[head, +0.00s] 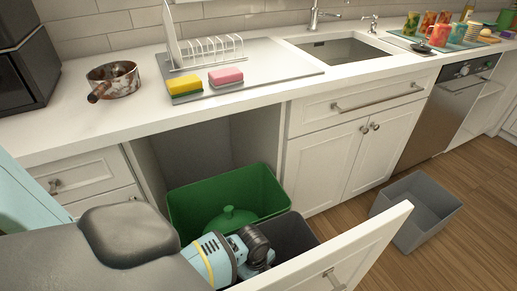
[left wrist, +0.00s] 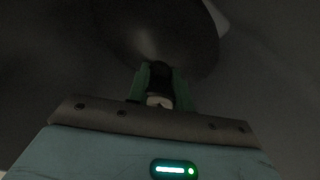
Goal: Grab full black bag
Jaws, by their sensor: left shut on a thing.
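A dark, rounded bag (left wrist: 155,35) fills the upper part of the left wrist view, with its narrow neck between my gripper's fingers. My left gripper (left wrist: 158,85) is shut on this neck. In the head view my left arm comes in from the left and its wrist reaches down into the dark bin (head: 289,236) in the pulled-out cabinet. The fingers and the black bag are hidden there behind the wrist and bin. My right gripper is in neither view.
A green bin (head: 190,207) with a knobbed green bag (head: 230,220) stands beside the dark bin. The pulled-out cabinet front (head: 345,255) borders them. An empty grey crate (head: 415,212) sits on the wooden floor at right. The counter (head: 150,119) lies above and behind.

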